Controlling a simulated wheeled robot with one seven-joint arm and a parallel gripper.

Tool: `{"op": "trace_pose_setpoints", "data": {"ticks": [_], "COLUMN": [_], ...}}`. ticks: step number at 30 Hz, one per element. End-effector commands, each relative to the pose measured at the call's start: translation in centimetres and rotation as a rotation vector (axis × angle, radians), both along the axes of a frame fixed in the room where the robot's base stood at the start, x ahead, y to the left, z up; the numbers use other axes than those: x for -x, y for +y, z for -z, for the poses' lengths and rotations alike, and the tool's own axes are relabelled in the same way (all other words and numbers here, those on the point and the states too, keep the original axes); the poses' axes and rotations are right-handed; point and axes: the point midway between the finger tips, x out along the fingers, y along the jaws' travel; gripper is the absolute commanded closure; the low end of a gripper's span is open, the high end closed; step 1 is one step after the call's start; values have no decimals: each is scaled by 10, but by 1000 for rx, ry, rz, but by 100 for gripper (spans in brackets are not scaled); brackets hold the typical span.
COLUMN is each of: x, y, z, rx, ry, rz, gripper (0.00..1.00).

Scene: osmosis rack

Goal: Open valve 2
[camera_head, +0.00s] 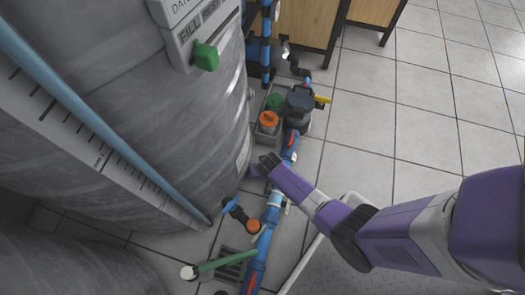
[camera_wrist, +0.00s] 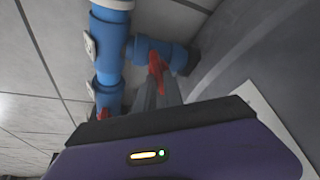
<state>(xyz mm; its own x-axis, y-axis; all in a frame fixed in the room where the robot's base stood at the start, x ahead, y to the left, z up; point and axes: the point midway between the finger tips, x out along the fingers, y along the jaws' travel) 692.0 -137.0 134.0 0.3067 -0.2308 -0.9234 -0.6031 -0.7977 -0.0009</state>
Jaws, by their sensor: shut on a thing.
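My gripper (camera_head: 263,168) reaches down beside the large grey tank, next to the blue pipe run. In the wrist view my gripper (camera_wrist: 160,90) is shut on a red valve handle (camera_wrist: 157,67) on a short blue side branch. The fingers hide part of the handle. A second red handle (camera_wrist: 103,113) sits lower left, on the vertical blue pipe (camera_wrist: 110,45). No number is readable on either handle, so I cannot tell which is valve 2. In the head view my gripper hides the held handle.
The grey tank (camera_head: 150,110) stands close on the left. Orange-capped (camera_head: 268,121) and green-capped (camera_head: 274,100) fittings, a dark pump (camera_head: 300,100) and a green bar (camera_head: 228,260) lie along the pipe. Tiled floor (camera_head: 420,110) is clear on the right.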

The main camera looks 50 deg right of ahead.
Motion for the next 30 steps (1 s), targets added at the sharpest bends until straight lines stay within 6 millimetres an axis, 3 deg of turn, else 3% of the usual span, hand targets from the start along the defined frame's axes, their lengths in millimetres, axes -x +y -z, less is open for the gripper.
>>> {"op": "trace_pose_setpoints", "data": {"ticks": [30], "x": [1], "y": [-6], "z": [2], "rx": [-1], "ry": [1], "rz": [-901], "gripper": [100]}}
